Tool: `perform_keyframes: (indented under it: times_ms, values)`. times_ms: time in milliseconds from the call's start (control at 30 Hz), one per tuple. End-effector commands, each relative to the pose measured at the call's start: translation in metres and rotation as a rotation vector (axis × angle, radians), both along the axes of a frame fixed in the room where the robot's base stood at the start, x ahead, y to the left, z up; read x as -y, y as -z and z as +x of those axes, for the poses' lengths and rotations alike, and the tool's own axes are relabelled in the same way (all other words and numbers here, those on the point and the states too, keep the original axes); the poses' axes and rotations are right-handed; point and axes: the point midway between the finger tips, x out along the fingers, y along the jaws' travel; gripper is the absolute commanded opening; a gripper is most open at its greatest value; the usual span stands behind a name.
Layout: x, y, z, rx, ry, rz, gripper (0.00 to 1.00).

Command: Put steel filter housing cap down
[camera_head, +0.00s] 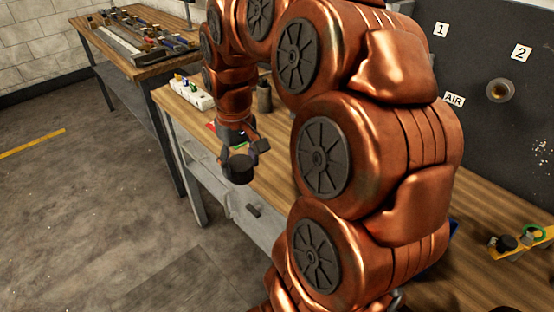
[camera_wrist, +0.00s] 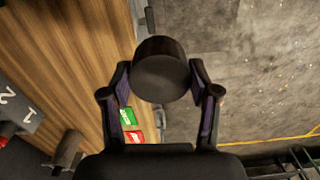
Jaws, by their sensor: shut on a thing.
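The steel filter housing cap is a dark round cylinder (camera_wrist: 161,70), seen between the fingertips in the wrist view. It also shows in the head view (camera_head: 238,169) as a dark short cylinder. My gripper (camera_wrist: 160,82) is shut on the cap, with one finger on each side. In the head view my gripper (camera_head: 240,150) hangs at the front edge of the wooden workbench (camera_head: 272,184). In the wrist view the cap overlaps the bench edge and the floor beyond. The cap's underside is hidden from the head view.
A white holder (camera_head: 192,93) with small coloured items stands on the bench. A yellow fixture (camera_head: 522,243) is at the right. Another bench (camera_head: 138,45) stands behind. My arm hides the bench's middle.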

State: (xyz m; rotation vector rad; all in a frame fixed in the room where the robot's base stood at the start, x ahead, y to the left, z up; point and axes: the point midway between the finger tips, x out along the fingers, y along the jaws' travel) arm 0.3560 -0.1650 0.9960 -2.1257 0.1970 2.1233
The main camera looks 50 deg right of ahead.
Motion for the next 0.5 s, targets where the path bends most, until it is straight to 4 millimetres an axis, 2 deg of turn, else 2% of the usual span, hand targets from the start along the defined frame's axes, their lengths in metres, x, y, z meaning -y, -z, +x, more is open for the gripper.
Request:
perform_keyframes:
  times_ms: [167,500]
  values:
    - [0.027,0.002,0.003,-0.004,0.006,0.003,0.13]
    - [0.094,0.007,0.015,-0.003,0.004,0.002,0.13]
